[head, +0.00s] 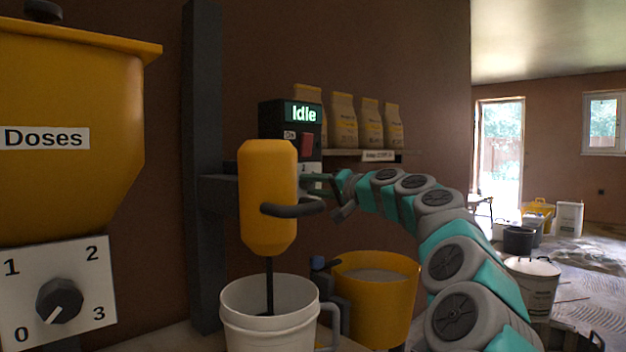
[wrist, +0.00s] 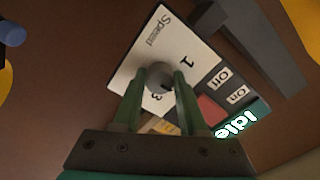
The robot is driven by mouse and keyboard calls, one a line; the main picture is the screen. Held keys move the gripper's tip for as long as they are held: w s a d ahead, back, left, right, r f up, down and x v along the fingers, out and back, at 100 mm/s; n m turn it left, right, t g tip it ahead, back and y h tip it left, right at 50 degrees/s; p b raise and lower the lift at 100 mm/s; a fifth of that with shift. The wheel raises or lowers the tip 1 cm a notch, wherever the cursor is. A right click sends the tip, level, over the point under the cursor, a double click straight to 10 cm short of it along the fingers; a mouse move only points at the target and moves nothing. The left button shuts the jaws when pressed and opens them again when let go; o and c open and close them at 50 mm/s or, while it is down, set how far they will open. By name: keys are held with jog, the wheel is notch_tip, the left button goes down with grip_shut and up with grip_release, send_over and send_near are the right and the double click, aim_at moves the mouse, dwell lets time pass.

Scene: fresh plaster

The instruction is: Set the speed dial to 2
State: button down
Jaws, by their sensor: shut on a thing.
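The speed dial (wrist: 159,74) is a grey round knob on a white plate (wrist: 143,42) marked "Speed", in the wrist view. The numbers 1 and 3 show on the plate; a 2 is not visible there. My gripper (wrist: 158,82) has its green fingers on both sides of the knob, shut on it. The knob's pointer is too small and too covered to read. In the head view my gripper (head: 318,183) reaches the front of the dark control box (head: 283,113), whose screen reads "Idle". The dial is hidden there behind the gripper and the mixer.
The yellow mixer (head: 267,185) stands just left of my gripper, its handle close by, over a white bucket (head: 270,318). A red switch (wrist: 211,108) sits beside the plate. A separate "Doses" dial (head: 60,300) is at left. Bags (head: 343,120) stand on a shelf behind.

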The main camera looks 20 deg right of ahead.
dwell(0.4)
jog(key=shift+c, duration=2.2)
grip_release()
jog(key=v, duration=0.8)
jog(key=shift+b, duration=0.35)
jog(key=shift+w, duration=0.1)
